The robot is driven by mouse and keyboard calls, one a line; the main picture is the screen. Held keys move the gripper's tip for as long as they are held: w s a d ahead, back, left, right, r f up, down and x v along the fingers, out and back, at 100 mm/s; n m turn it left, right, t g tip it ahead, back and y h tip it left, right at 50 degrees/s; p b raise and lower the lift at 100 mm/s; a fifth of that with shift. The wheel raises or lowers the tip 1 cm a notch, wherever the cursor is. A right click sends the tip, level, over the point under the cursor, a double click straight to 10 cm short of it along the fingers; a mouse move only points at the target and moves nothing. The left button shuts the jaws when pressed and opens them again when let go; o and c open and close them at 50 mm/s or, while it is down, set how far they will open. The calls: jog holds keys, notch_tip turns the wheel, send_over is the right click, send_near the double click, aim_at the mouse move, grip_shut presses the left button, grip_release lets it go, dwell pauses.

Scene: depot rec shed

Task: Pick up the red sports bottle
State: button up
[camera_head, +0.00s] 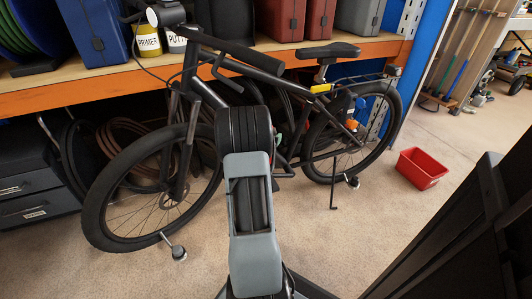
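I cannot make out a red sports bottle for certain. A small red and pale green patch (279,139) shows just right of my arm, by the frame of the black bicycle (263,62), too small and too covered to name. My grey and black arm rises through the middle of the view, in front of the bicycle's frame. It hides the middle of that frame and whatever is there. My gripper's fingers do not show, so I cannot see whether they hold anything.
The bicycle stands before an orange-edged shelf (85,97) with cases, a primer can (148,42) and hoses around it. A red bin (421,168) sits on the floor at right. A dark panel (490,235) fills the lower right. The floor between is mostly clear.

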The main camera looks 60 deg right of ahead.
jog(key=c, duration=1.6)
